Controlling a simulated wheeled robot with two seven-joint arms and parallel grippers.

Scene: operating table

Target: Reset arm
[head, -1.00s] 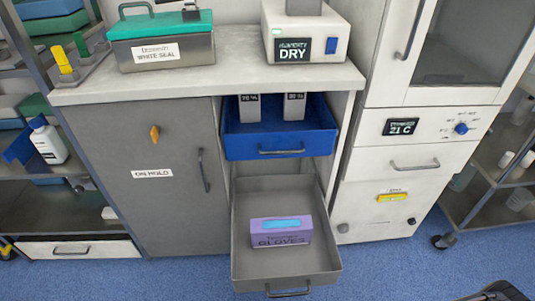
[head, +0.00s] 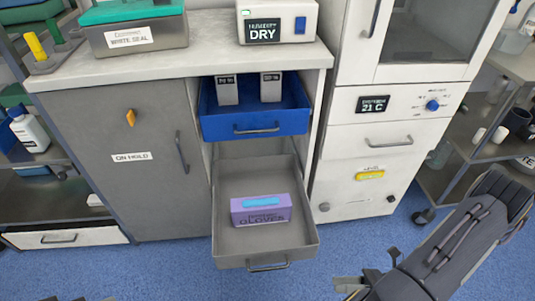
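My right arm comes in at the lower right, over the blue floor. My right gripper (head: 368,272) is at the bottom edge, right of the open lower drawer and apart from it. Its dark finger parts show only partly, and I cannot make out how far apart they are. I see nothing held in it. A small dark piece at the bottom left edge may be the tip of my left gripper (head: 82,298); the rest is out of the picture.
The grey lower drawer (head: 228,245) is pulled out and holds a purple gloves box (head: 262,211). The blue drawer (head: 256,129) above is also out, with two grey containers. A white cabinet (head: 362,195) stands right of them. Blue floor (head: 170,270) is clear in front.

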